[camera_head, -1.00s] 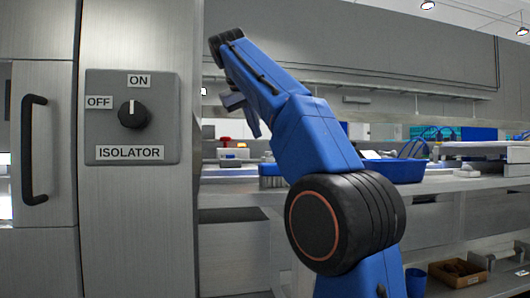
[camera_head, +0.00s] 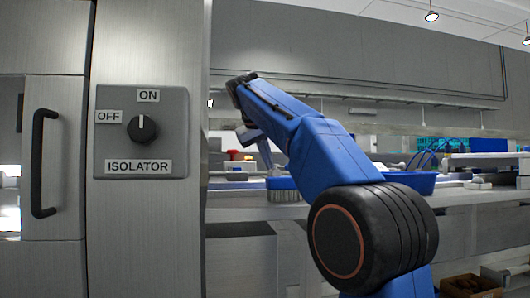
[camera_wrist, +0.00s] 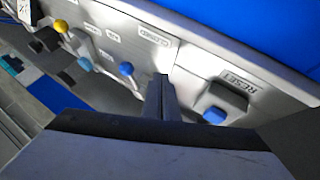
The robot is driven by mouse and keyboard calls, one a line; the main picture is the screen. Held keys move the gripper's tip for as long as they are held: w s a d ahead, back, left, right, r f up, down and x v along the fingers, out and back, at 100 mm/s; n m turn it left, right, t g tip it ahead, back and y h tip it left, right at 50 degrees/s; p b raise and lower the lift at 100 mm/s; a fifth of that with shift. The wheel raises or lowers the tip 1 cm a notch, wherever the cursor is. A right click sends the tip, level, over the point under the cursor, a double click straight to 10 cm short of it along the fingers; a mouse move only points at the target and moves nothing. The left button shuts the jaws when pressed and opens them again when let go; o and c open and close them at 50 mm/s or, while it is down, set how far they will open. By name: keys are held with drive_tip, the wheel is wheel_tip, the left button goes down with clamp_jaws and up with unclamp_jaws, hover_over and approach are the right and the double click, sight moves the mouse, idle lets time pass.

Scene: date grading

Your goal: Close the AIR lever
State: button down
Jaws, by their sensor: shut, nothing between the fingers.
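In the wrist view a pale control panel (camera_wrist: 190,55) carries several levers with coloured knobs. One has a yellow knob (camera_wrist: 61,25), one a light blue knob (camera_wrist: 85,64) and one a darker blue knob (camera_wrist: 126,69). The small labels by them are upside down and too small to read surely, so I cannot tell which lever is AIR. My gripper (camera_wrist: 161,96) is shut and empty. Its fingertips show just right of the darker blue knob, in front of the panel; I see no clear contact. The levers cannot be made out in the head view.
A block marked RESET with a blue button (camera_wrist: 214,115) is close to the right of my fingers. In the head view an ISOLATOR switch (camera_head: 142,129) is on a cabinet with a black handle (camera_head: 44,163). A blue tray (camera_head: 408,182) is on the bench behind my arm.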

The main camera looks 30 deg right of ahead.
drive_tip(key=x, duration=0.2)
drive_tip(key=shift+w+d+f, duration=0.1)
drive_tip(key=shift+d+f, duration=0.1)
drive_tip(key=shift+d, duration=0.1)
drive_tip(key=shift+d+r, duration=0.3)
drive_tip(key=shift+d, duration=0.65)
drive_tip(key=shift+d+r, duration=0.15)
drive_tip(key=shift+d, duration=0.65)
drive_tip(key=shift+d, duration=0.15)
